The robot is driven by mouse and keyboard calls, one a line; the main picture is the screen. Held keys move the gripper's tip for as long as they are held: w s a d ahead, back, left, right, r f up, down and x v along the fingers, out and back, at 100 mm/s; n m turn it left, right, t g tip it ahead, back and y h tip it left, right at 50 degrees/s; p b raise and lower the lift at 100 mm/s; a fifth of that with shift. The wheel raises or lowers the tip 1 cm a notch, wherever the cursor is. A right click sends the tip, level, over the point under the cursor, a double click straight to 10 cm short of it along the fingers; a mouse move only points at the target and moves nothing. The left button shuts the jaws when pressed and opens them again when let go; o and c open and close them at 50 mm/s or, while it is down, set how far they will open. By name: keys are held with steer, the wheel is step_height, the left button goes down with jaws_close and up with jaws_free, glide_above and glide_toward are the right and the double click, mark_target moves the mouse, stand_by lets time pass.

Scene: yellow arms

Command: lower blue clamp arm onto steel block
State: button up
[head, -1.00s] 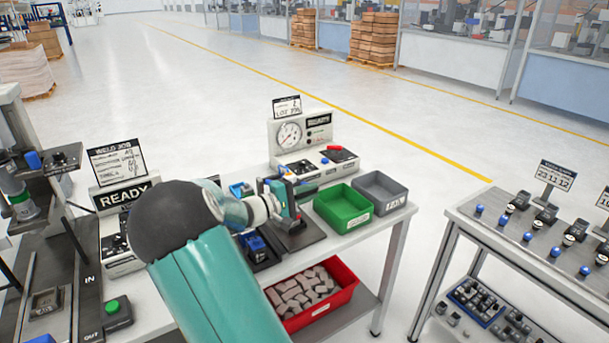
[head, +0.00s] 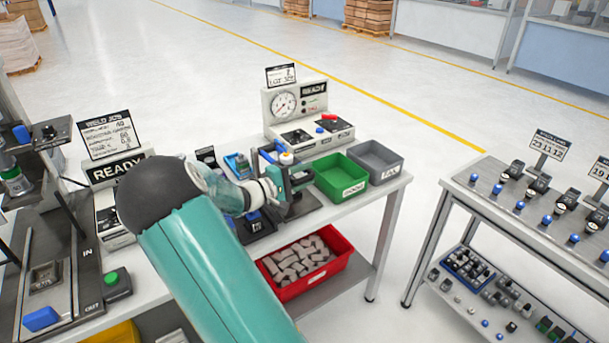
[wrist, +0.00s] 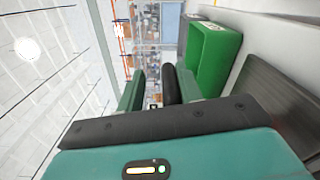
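A clamp fixture with a blue arm (head: 268,156) and a dark upright post stands on a dark plate (head: 301,208) on the white bench in the head view. My gripper (head: 290,181) is in front of the fixture and hides part of it. I cannot make out a steel block; the clamp's lower part is hidden. In the wrist view my gripper's green fingers (wrist: 160,92) stand apart. A black rounded bar (wrist: 171,84) shows between them, close to the right finger; I cannot tell whether they touch.
A green bin (head: 341,178) and a grey bin (head: 375,161) stand right of the fixture. A gauge box (head: 306,118) is behind it. A red bin (head: 306,266) of blocks is on the shelf below. A second table (head: 527,220) with small parts is at right.

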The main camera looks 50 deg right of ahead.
steer(key=shift+s, duration=0.15)
steer(key=shift+r, duration=0.1)
steer(key=v, duration=1.3)
steer(key=shift+a, duration=0.4)
